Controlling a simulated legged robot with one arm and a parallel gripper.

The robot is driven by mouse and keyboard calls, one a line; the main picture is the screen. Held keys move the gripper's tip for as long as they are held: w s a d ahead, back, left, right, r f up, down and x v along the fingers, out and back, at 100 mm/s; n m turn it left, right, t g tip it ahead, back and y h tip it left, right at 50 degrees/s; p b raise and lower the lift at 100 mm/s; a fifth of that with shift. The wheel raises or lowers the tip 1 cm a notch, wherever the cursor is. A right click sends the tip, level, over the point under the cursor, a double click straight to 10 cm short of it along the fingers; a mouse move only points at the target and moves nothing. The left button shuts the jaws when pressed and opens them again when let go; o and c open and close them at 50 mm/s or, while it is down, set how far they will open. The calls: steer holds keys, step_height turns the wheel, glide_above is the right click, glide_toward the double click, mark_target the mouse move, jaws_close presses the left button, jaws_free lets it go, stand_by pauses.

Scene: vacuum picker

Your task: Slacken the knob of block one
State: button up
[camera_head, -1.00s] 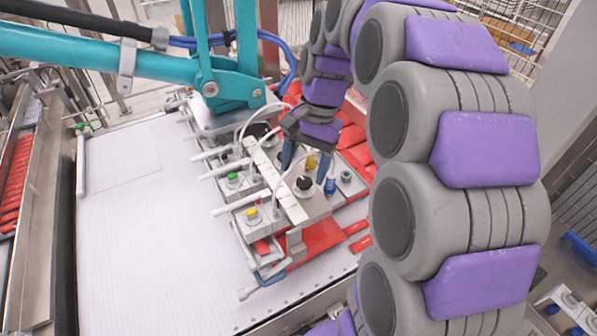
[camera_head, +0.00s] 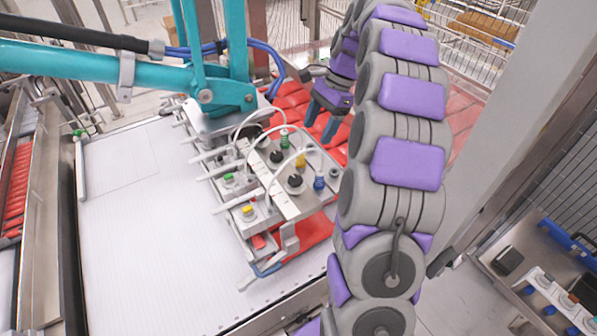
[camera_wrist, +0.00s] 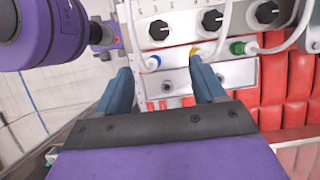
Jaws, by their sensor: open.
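The vacuum picker's grey valve blocks stand in a row, with three black knobs in the head view: the near knob (camera_head: 295,181), the middle knob (camera_head: 276,156) and the far knob (camera_head: 262,141). They also show along the top of the wrist view, the left one (camera_wrist: 159,29), the middle one (camera_wrist: 212,20) and the right one (camera_wrist: 266,11). I cannot tell which block is number one. My gripper (camera_head: 321,121) is open and empty, beyond and right of the blocks in the head view. In the wrist view its blue fingers (camera_wrist: 160,82) are apart, below the knobs and touching none.
Blue (camera_head: 319,182), yellow (camera_head: 300,158) and green (camera_head: 284,138) fittings stand beside the knobs. White hoses (camera_head: 270,183) arch over the blocks. A teal arm (camera_head: 150,75) holds the picker from the left. Red packs (camera_head: 340,150) lie behind; the white table (camera_head: 150,240) is largely clear.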

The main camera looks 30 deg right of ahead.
mark_target(296, 178)
steer(key=x, duration=1.3)
steer(key=shift+a, duration=0.2)
steer(key=shift+x, duration=0.95)
steer(key=shift+c, duration=0.4)
steer(key=shift+d, duration=0.1)
steer(key=c, duration=1)
